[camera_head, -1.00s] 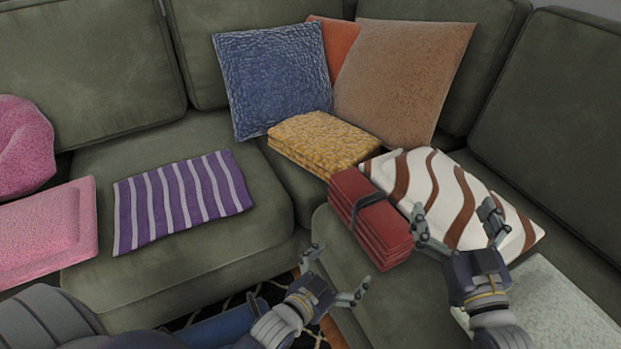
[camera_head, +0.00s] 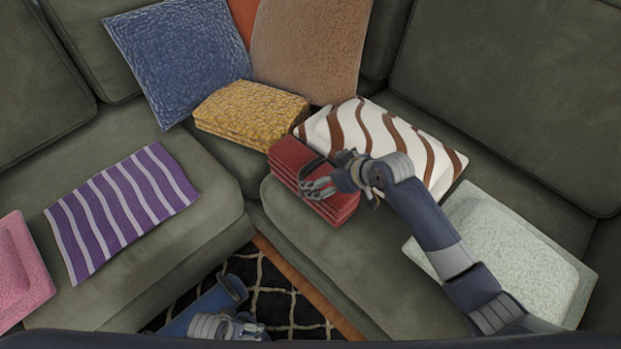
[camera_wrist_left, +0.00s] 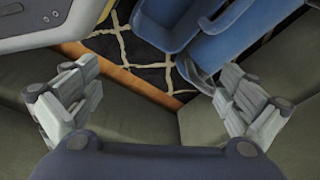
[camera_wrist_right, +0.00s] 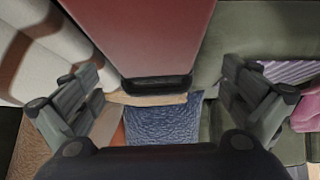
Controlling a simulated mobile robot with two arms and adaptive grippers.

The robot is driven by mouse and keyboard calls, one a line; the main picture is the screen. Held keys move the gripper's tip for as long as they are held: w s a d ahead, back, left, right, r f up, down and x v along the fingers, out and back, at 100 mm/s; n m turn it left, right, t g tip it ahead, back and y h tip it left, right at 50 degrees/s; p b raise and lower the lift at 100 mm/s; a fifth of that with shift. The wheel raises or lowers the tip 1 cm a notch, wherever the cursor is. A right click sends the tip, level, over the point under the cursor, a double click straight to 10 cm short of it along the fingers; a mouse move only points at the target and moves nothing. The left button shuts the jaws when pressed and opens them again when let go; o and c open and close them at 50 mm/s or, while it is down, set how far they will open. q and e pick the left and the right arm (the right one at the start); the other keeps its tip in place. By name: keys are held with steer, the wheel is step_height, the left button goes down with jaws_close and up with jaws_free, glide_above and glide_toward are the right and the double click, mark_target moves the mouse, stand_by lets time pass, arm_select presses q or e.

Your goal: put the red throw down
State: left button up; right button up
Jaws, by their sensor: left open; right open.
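The red throw (camera_head: 292,156) is a folded red stack with a dark strap. It lies on the green sofa seat beside the brown-and-white wavy cushion. My right gripper (camera_head: 322,173) is open over the throw and hides part of it. In the right wrist view the throw (camera_wrist_right: 145,35) and its strap show between the spread fingers (camera_wrist_right: 158,80); I cannot tell whether they touch it. My left gripper (camera_head: 250,330) is low at the bottom edge of the head view. The left wrist view shows its fingers (camera_wrist_left: 155,75) spread and empty.
A folded yellow throw (camera_head: 250,112) lies behind the red one. A pale cushion (camera_head: 510,255) lies at right, and a purple striped cloth (camera_head: 120,210) on the left seat. Blue (camera_head: 180,55) and tan (camera_head: 310,45) cushions lean behind. The seat front (camera_head: 350,265) is clear.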

mark_target(312, 172)
steer(key=shift+x, duration=1)
steer(key=b+x, duration=0.1)
steer(key=x, duration=0.1)
steer(key=b+x, duration=0.1)
steer(key=x, duration=0.1)
steer(key=shift+w+d, duration=0.1)
steer(key=shift+w, duration=0.2)
arm_select(q)
step_height(312, 172, up, 7)
steer(key=w, duration=0.2)
steer(key=shift+w+d, duration=0.15)
steer(key=shift+w, duration=0.1)
arm_select(e)
steer(key=shift+w+f, duration=0.1)
steer(key=shift+w, duration=0.05)
arm_select(q)
steer(key=shift+r, duration=0.1)
arm_select(e)
steer(key=c, duration=1.4)
